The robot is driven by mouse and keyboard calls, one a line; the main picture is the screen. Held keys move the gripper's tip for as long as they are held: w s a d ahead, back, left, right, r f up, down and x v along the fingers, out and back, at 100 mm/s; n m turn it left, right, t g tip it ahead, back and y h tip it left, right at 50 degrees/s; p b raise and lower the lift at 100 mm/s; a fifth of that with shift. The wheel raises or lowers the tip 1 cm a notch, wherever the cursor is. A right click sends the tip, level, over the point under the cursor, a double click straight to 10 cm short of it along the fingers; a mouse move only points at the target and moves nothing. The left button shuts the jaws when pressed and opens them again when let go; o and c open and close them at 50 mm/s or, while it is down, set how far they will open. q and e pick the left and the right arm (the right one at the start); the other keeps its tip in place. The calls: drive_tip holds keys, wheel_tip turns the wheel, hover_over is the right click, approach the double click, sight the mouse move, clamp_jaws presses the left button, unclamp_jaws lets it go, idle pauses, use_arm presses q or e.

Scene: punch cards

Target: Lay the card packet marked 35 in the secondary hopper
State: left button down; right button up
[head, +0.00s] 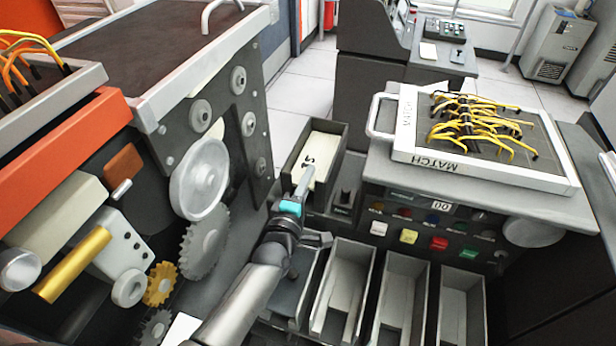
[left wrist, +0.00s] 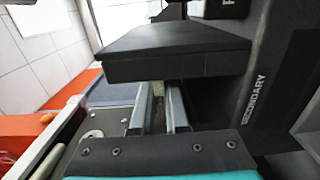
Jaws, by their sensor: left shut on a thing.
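The cream card packet (head: 322,150), with a dark, turned marking that I cannot read surely, shows inside the walls of a dark open-topped box (head: 338,133) in the head view. My left gripper (head: 304,184) is at the packet's near end and shut on it. In the left wrist view its two grey fingers (left wrist: 160,108) have a thin tan strip between them. A dark panel lettered SECONDARY (left wrist: 255,100) stands right of the fingers there. I cannot tell whether the packet rests on the box floor. My right gripper is not in view.
Several open card bins (head: 341,290) stand in a row below the box. A machine with gears and a large wheel (head: 199,180) is close on the left. A plugboard marked MATCH (head: 470,165) lies on the console at right, above coloured buttons (head: 408,237).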

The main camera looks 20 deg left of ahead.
use_arm(q)
drive_tip(key=c, duration=0.8)
unclamp_jaws()
drive_tip(key=shift+c, duration=0.2)
drive_tip(key=shift+s, duration=0.1)
drive_tip(key=shift+s, duration=0.3)
drive_tip(key=s+p, duration=0.1)
drive_tip(key=s, duration=1.3)
drive_tip(key=shift+s+a+p, duration=0.2)
drive_tip(key=shift+a+p, duration=0.1)
